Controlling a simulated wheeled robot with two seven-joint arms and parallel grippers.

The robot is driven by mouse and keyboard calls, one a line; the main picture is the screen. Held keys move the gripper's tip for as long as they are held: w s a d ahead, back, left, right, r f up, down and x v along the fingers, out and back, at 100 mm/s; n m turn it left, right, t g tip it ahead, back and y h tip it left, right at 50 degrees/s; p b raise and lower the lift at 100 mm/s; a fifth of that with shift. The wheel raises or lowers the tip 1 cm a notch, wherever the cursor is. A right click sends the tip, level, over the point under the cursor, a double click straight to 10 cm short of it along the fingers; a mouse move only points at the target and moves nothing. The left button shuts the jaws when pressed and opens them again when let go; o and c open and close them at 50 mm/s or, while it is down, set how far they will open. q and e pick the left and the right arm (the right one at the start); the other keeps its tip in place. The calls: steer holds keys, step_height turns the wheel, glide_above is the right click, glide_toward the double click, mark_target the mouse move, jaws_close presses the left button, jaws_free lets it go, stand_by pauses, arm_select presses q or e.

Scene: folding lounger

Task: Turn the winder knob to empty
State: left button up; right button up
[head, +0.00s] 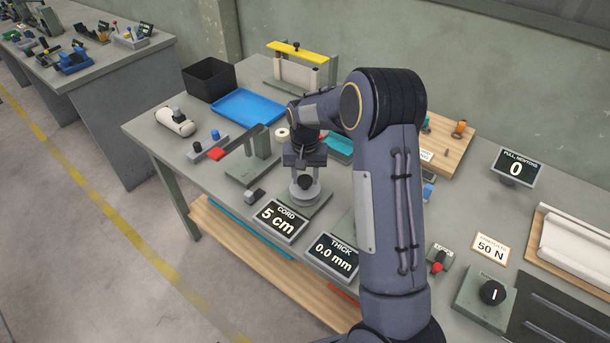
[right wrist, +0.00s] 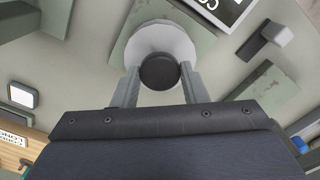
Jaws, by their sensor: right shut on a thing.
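The winder stands near the front edge of the bench, with a pale round drum (head: 304,197) on a grey-green base. Its black knob (head: 305,182) is on top; it also shows in the right wrist view (right wrist: 159,71). My right gripper (head: 305,172) points down from above and is shut on the knob, one finger on each side, as the right wrist view (right wrist: 158,78) shows. The cord display (head: 278,220) in front of the winder reads 5 cm. No cord can be made out on the drum. My left gripper is not in view.
A thickness display (head: 333,258) reads 0.0 mm. A pull display (head: 516,167) reads 0. My right arm hides the bench's middle.

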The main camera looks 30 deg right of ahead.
steer(key=n+b, duration=0.1)
steer(key=n, duration=0.2)
steer(key=shift+n, duration=0.3)
steer(key=n+b, duration=0.1)
steer(key=n, duration=0.4)
steer(key=shift+n, duration=0.3)
steer(key=n, duration=1)
steer(key=shift+n, duration=0.4)
steer(key=o, duration=1)
steer(key=shift+c, duration=0.2)
